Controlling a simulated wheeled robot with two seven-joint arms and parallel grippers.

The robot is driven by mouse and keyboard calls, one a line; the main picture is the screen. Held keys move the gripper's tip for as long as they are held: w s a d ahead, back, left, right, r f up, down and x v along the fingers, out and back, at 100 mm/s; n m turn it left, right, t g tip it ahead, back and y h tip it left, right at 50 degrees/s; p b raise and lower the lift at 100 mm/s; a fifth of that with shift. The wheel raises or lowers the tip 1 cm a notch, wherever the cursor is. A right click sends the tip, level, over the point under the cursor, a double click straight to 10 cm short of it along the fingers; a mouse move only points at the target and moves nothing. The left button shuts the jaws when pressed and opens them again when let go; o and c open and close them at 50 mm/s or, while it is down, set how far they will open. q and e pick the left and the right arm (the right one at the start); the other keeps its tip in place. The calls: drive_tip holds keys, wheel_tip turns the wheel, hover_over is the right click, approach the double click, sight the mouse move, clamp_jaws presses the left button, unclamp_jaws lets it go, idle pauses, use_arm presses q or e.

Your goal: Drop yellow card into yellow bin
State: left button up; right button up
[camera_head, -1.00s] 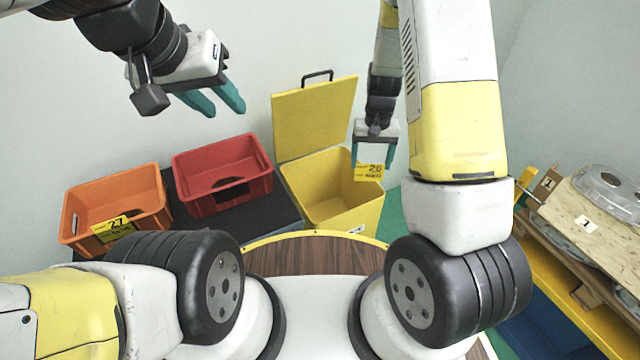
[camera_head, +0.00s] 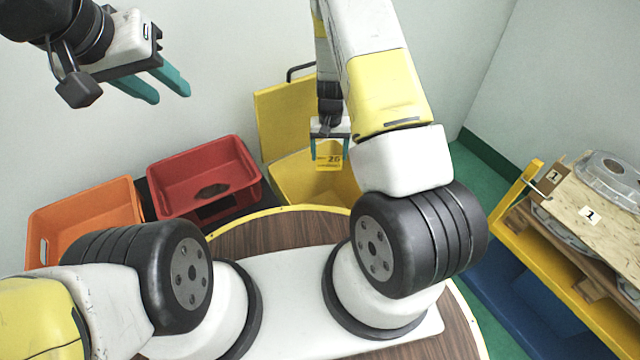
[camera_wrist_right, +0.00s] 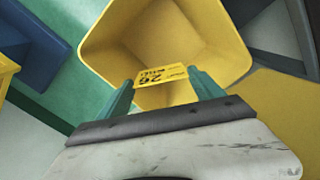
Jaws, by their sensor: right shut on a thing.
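The yellow card (camera_head: 329,163), printed with 26, is held between the fingertips of my right gripper (camera_head: 330,150). The yellow bin (camera_head: 290,176) stands with its lid (camera_head: 283,122) raised; my arm hides part of it. In the head view the card overlaps the bin's opening. In the right wrist view the card (camera_wrist_right: 161,76) lies across the fingertips of my right gripper (camera_wrist_right: 162,84), in front of the open inside of the yellow bin (camera_wrist_right: 205,42). My left gripper (camera_head: 172,97) is open and empty in the air at upper left.
A red bin (camera_head: 203,170) stands left of the yellow bin, and an orange bin (camera_head: 85,208) further left, partly behind my left arm. At right, a board with castings (camera_head: 590,205) rests on a yellow rack (camera_head: 560,292), with a blue container (camera_head: 520,290) below.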

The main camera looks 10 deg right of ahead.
drive_tip(key=shift+f, duration=0.9)
drive_tip(key=o, duration=1.4)
drive_tip(key=shift+c, duration=0.2)
drive_tip(key=shift+r, duration=0.1)
wheel_tip(320, 180, up, 8)
drive_tip(key=shift+f, duration=0.15)
